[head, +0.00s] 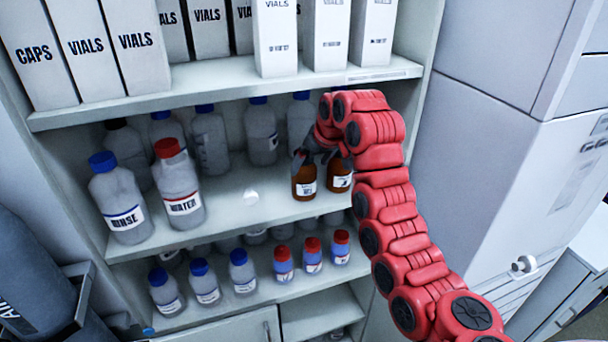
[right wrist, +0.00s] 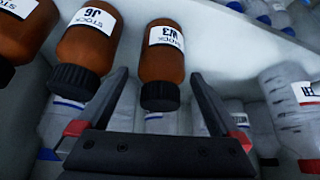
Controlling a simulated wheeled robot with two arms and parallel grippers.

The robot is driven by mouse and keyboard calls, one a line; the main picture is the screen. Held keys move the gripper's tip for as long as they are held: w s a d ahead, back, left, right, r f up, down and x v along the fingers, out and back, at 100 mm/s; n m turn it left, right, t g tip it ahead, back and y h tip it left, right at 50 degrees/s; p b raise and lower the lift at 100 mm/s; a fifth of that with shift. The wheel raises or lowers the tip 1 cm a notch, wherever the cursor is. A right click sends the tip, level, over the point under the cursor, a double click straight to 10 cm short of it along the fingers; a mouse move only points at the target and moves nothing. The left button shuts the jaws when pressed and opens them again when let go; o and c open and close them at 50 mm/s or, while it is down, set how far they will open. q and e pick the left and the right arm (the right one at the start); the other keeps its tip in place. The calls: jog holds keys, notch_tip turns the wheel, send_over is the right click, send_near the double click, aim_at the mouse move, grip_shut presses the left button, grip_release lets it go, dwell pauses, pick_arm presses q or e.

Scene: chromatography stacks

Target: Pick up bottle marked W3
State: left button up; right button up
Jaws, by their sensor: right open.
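The brown bottle marked W3 (right wrist: 163,62) has a black cap and a white STOCK label, shown upside down in the right wrist view. My right gripper (right wrist: 158,76) is open, with one finger on each side of this bottle's cap end in the picture; I see no clear contact. In the head view my right gripper (head: 316,157) is at the two brown bottles on the middle shelf. The left one (head: 304,186) appears to be W3; the gripper covers its top. My left gripper is not in view.
Another brown bottle (right wrist: 92,42) stands close beside W3. The WATER bottle (head: 180,190) and RINSE bottle (head: 121,205) stand left on the middle shelf (head: 235,215). Clear bottles stand behind. The upper shelf edge (head: 200,92) is above; the shelf between WATER and W3 is mostly free.

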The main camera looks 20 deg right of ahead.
jog(key=p+x, duration=0.1)
jog(key=p, duration=0.1)
jog(key=p+x, duration=0.2)
jog(key=shift+w+a+f, duration=0.1)
jog(key=shift+w+a, duration=0.1)
jog(key=shift+w, duration=0.25)
jog(key=shift+w+f, duration=0.15)
jog(key=shift+f, duration=0.2)
jog(key=shift+w+a+f, duration=0.1)
jog(key=shift+w+f, duration=0.05)
jog(key=shift+f, duration=0.2)
grip_shut()
